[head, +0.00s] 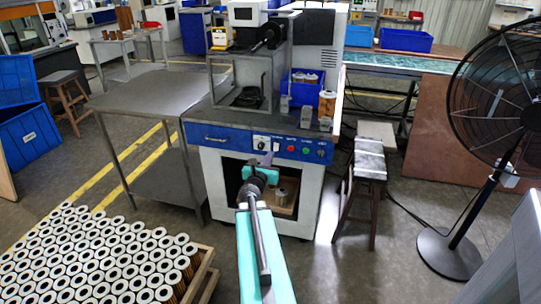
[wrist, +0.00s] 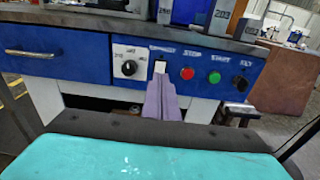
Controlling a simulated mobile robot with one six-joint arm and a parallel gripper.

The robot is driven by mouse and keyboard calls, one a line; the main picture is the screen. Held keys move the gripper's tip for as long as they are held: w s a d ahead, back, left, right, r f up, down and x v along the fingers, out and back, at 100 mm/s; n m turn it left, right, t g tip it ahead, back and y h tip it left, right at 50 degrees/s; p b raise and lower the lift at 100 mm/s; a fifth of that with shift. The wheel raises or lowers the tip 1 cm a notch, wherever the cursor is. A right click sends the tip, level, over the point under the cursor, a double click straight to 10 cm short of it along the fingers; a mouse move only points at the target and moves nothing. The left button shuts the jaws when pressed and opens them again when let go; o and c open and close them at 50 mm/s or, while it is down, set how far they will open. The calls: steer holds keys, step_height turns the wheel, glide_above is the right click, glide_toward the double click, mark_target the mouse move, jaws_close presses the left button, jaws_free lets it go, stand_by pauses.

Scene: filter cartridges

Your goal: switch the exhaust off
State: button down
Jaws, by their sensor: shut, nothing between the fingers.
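A blue control panel (wrist: 84,55) runs across the front of the bench machine, and it also shows in the head view (head: 225,136). A small white switch (wrist: 160,66) sits between a round dial (wrist: 129,68) and a red button (wrist: 188,74). The label above the switch is too blurred to read. A green button (wrist: 214,77) and a black switch or knob (wrist: 240,83) are farther right. My gripper (wrist: 160,82) is shut and empty, its purple-grey fingertips just below the white switch. I cannot tell whether they touch it. My gripper (head: 267,159) is in front of the panel in the head view.
A metal table (head: 150,92) stands left of the machine, and a stool (head: 369,165) and a large fan (head: 495,110) stand to the right. Many cartridges (head: 95,255) fill a pallet at lower left. A blue bin (head: 304,90) sits on the machine's top.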

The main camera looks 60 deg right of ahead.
steer(key=p+v, duration=0.6)
steer(key=p, duration=0.4)
steer(key=shift+a+p, duration=0.35)
steer(key=shift+p, duration=0.05)
stand_by(0.3)
steer(key=shift+s+a+r, duration=0.1)
stand_by(0.7)
